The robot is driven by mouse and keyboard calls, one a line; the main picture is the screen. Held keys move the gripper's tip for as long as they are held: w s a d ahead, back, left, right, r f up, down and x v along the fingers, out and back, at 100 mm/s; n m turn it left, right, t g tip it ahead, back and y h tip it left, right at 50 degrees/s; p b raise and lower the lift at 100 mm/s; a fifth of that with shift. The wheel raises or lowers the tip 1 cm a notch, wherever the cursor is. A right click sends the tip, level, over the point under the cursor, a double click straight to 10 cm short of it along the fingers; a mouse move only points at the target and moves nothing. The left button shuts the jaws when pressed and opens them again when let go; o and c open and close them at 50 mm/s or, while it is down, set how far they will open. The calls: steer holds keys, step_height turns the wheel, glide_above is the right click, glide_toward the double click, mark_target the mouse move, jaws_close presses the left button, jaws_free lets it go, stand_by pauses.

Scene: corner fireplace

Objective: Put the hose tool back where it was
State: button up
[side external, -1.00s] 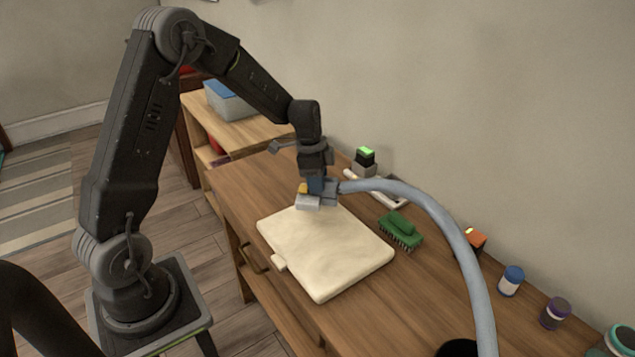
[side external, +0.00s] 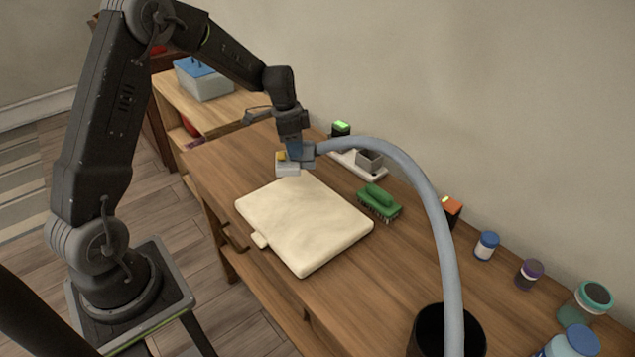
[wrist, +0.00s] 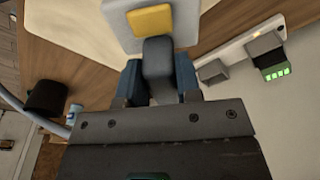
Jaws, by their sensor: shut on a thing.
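The hose tool (side external: 288,169) has a pale grey block head with a yellow patch, and a thick grey-blue hose (side external: 424,190) arches from it to the right. My gripper (side external: 294,150) is shut on it and holds it above the back edge of a cream pad. In the wrist view the blue fingers of my gripper (wrist: 158,78) stand on both sides of the tool's dark grey grip (wrist: 158,57). A white strip with an open grey holder (side external: 369,160) lies behind, right of the tool, apart from it. The holder also shows in the wrist view (wrist: 213,72).
The cream pad (side external: 304,224) lies on the wooden desk (side external: 370,290). A green brush (side external: 379,202) sits right of it. A black block with a green top (side external: 340,129), an orange-topped block (side external: 452,210) and several jars line the wall. A black cup (side external: 447,325) stands in front.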

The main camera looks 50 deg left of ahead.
steer(key=w+a+n+y, duration=0.1)
steer(key=w+a+n, duration=0.55)
steer(key=a, duration=0.45)
steer(key=shift+n, duration=0.25)
steer(key=shift+w+d+f, duration=1.3)
steer(key=shift+d+f, duration=0.05)
steer(key=shift+f, duration=0.55)
steer(key=shift+w+d+f, duration=1.25)
steer(key=shift+d+f, duration=0.1)
steer(key=shift+f, duration=0.5)
steer(key=shift+w+d+f, duration=1.3)
steer(key=shift+d+f, duration=0.05)
steer(key=shift+f, duration=0.55)
steer(key=shift+f, duration=0.1)
steer(key=o, duration=0.9)
steer(key=shift+f, duration=0.1)
